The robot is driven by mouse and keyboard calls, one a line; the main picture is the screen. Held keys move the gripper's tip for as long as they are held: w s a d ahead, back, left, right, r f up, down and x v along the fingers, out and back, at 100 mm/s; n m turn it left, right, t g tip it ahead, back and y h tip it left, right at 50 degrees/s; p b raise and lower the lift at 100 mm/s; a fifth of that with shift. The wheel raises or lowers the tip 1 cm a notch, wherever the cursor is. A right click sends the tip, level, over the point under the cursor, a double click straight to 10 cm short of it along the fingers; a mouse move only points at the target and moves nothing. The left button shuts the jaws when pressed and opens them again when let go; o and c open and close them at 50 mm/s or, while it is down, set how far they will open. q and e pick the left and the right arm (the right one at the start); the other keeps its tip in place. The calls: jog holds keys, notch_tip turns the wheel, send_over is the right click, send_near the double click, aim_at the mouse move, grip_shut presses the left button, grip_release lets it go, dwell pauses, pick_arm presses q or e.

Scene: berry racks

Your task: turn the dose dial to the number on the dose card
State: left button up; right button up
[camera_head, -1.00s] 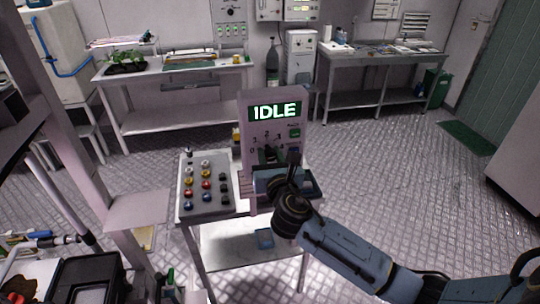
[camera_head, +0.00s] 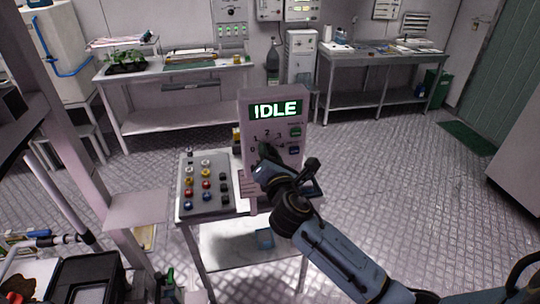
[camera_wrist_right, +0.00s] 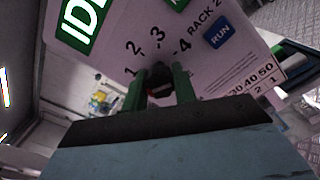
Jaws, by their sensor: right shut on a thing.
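The control box (camera_head: 290,100) stands upright with its green display (camera_head: 275,109) reading IDLE. The dose dial is a dark knob (camera_wrist_right: 158,74) in the wrist view, ringed by printed numbers; 1, 2, 3 and 4 are readable there. My right gripper (camera_wrist_right: 160,84) has its two green fingers on either side of the knob, shut on it. In the head view the right gripper (camera_head: 264,160) reaches the box's face and hides the dial. I cannot tell which number the dial points to. A printed chart (camera_wrist_right: 252,88) shows below the RUN button; I cannot identify a dose card. My left gripper is out of view.
A tray of coloured knobs (camera_head: 206,205) sits left of the box on the small table. Open floor lies to the right.

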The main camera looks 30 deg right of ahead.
jog(key=m, duration=0.4)
jog(key=shift+m+b, duration=0.3)
jog(key=shift+b, duration=0.05)
jog(key=m, duration=0.3)
jog(key=shift+m+b, duration=0.3)
jog(key=shift+m, duration=0.1)
jog(key=m, duration=0.4)
jog(key=shift+r, duration=0.1)
jog(key=m, duration=0.4)
jog(key=shift+r, duration=0.1)
jog(key=m, duration=0.4)
jog(key=shift+m, duration=0.3)
jog(key=m+p, duration=0.2)
jog(key=m, duration=0.3)
jog(key=shift+r, duration=0.1)
jog(key=m, duration=0.3)
jog(key=shift+d, duration=0.1)
jog(key=shift+m+p, duration=0.35)
jog(key=shift+m, duration=1.35)
